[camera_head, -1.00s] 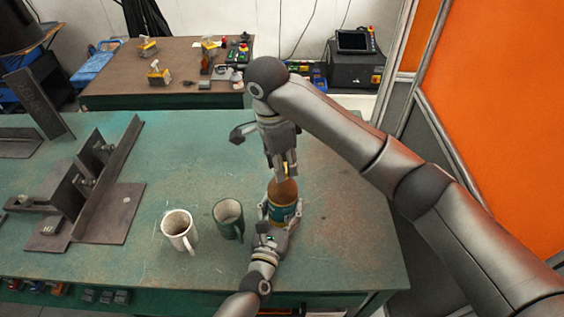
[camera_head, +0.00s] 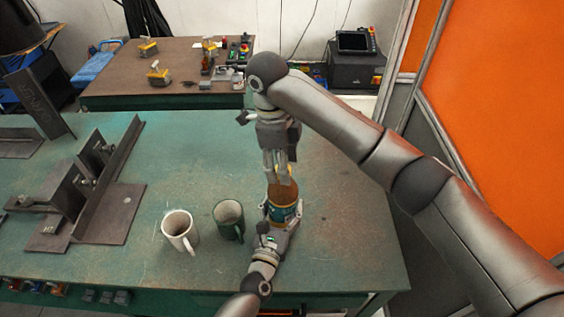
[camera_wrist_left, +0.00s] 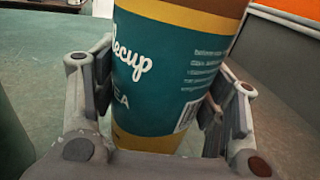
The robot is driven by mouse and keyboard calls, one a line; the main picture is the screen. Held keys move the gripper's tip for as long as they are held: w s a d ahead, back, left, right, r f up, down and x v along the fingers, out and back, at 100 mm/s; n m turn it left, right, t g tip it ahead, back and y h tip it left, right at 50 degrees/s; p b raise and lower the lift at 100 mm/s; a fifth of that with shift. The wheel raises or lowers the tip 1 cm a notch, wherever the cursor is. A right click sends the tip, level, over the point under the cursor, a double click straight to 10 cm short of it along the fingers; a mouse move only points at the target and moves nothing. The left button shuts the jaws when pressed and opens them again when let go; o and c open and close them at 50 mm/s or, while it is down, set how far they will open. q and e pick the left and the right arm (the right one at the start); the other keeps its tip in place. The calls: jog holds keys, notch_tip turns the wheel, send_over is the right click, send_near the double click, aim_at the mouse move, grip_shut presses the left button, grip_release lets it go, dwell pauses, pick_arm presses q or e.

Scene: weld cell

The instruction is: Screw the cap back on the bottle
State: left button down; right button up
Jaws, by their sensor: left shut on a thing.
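The bottle (camera_head: 284,213) stands upright near the right part of the green table, brown above with a teal label. My left gripper (camera_head: 280,218) comes in from the front and is shut on its lower body. In the left wrist view, the bottle (camera_wrist_left: 172,75) fills the space between the fingers (camera_wrist_left: 165,100); its top is out of frame. My right gripper (camera_head: 278,178) points down at the bottle's top from above. A bit of yellow, likely the cap (camera_head: 289,171), shows beside its fingers. The fingers hide most of it, so their grip and the cap's seating are unclear.
A white mug (camera_head: 180,232) and a dark green mug (camera_head: 229,220) stand left of the bottle. Steel angle parts (camera_head: 95,190) lie at the table's left. A brown table (camera_head: 150,85) stands behind. The green table (camera_head: 340,240) is clear right of the bottle.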

jog(key=shift+r, duration=2.25)
jog(key=shift+n, duration=0.3)
jog(key=shift+c, duration=0.3)
